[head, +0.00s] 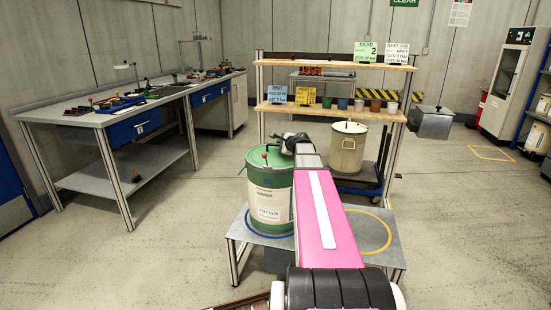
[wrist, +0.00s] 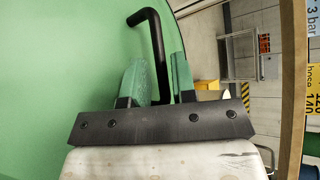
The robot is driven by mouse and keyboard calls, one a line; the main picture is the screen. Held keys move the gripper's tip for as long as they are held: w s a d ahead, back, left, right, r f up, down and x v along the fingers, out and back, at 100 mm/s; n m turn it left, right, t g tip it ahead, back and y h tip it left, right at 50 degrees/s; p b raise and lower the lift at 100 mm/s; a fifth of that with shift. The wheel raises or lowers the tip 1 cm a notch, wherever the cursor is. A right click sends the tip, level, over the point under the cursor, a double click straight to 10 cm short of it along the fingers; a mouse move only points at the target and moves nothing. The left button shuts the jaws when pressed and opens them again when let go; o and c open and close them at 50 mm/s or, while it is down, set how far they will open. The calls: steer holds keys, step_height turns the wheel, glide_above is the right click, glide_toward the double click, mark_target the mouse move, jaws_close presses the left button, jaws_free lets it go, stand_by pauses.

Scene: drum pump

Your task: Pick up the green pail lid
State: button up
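The green pail (head: 270,203) stands on a low grey stand, upright, with a white label on its side. Its green lid (head: 259,157) is on top, with a small red-tipped piece showing on it. My gripper (head: 291,143) is at the right part of the lid, partly hidden by my arm. In the wrist view, the lid (wrist: 60,70) fills the left side. A black bent handle (wrist: 158,60) rises from it and appears between my two green-padded fingers (wrist: 161,75). I cannot tell whether the fingers press on the handle or only stand beside it.
A cream pail (head: 346,150) stands behind, on a dark cart. Behind it is a shelf rack (head: 330,107) with several coloured cups and signs. A workbench (head: 95,118) with tools is at the left. The stand's yellow-ringed right side (head: 383,250) looks clear.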

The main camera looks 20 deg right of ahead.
steer(key=shift+x, duration=0.95)
jaws_close()
